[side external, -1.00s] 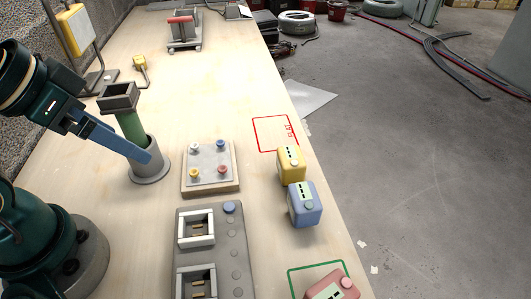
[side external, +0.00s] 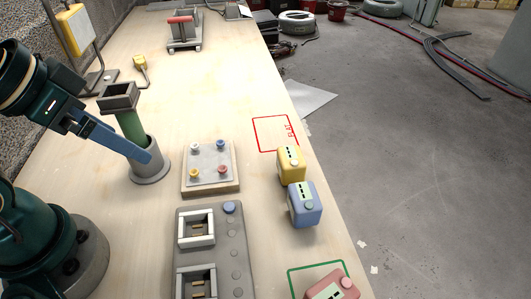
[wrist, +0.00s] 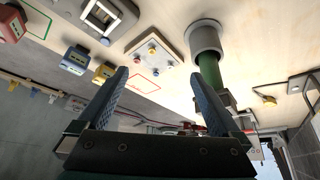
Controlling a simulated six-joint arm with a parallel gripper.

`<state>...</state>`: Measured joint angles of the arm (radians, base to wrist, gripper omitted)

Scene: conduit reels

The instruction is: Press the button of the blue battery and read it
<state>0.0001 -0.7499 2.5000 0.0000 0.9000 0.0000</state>
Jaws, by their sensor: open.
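The blue battery (side external: 305,207) stands near the right edge of the workbench, with a small panel and a round button on its top face. It also shows in the wrist view (wrist: 75,60). The yellow battery (side external: 291,162) stands right behind it, and a red battery (side external: 333,287) is at the bottom edge by a green outline. Any reading on the blue battery's panel is too small to make out. My gripper (wrist: 167,80) is open and empty in the wrist view. In the side view it is at the left, well apart from the batteries.
A green post in a grey round socket (side external: 150,170) stands close to my gripper. A board with coloured knobs (side external: 211,183) and a grey two-bay unit (side external: 229,285) lie between my arm and the batteries. The red outline (side external: 262,133) is empty. The far bench middle is clear.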

